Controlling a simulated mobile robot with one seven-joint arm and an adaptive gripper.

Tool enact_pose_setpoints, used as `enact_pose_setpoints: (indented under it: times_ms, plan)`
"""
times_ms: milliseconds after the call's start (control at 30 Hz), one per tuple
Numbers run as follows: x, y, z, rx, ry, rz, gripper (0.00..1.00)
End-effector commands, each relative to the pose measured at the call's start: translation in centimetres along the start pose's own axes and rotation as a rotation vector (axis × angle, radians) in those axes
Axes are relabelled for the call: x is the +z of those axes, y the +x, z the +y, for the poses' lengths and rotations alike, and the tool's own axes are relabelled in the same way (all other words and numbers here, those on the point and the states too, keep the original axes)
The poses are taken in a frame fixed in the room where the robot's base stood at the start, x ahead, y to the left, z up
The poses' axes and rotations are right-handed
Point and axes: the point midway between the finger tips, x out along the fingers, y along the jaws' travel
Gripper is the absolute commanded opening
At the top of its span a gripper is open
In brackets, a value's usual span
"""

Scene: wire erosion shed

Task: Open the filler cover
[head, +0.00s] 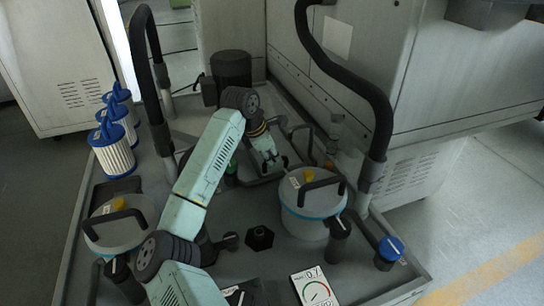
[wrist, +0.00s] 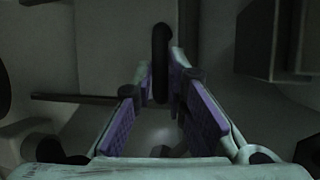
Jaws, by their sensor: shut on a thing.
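My gripper (head: 272,167) reaches down and away in the middle of the tray area, behind the right-hand canister. In the wrist view, my gripper (wrist: 163,82) has its two purple-padded fingers closed at their tips on a dark upright handle (wrist: 160,50), which looks like a narrow rounded bar. The handle stands against a pale grey surface (wrist: 105,45). I cannot clearly make out the filler cover as a separate part; the handle may belong to it. In the head view the gripped spot is small and partly hidden by my wrist.
A white canister (head: 305,222) with a black handle stands right of my arm, another (head: 105,232) at the left. Blue-topped filters (head: 113,155) line the left edge. Thick black hoses (head: 345,75) arch up at both sides. A dial card (head: 314,288) lies in front.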

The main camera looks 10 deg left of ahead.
Motion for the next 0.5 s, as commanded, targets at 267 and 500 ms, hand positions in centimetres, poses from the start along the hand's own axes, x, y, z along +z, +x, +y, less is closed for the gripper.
enact_pose_setpoints:
  times_ms: [267, 500]
  plan:
    - [-0.3, 0.8, 4.7, -0.001, 0.000, 0.003, 0.00]
    - [-0.5, 1.4, 8.1, -0.001, 0.000, 0.001, 0.00]
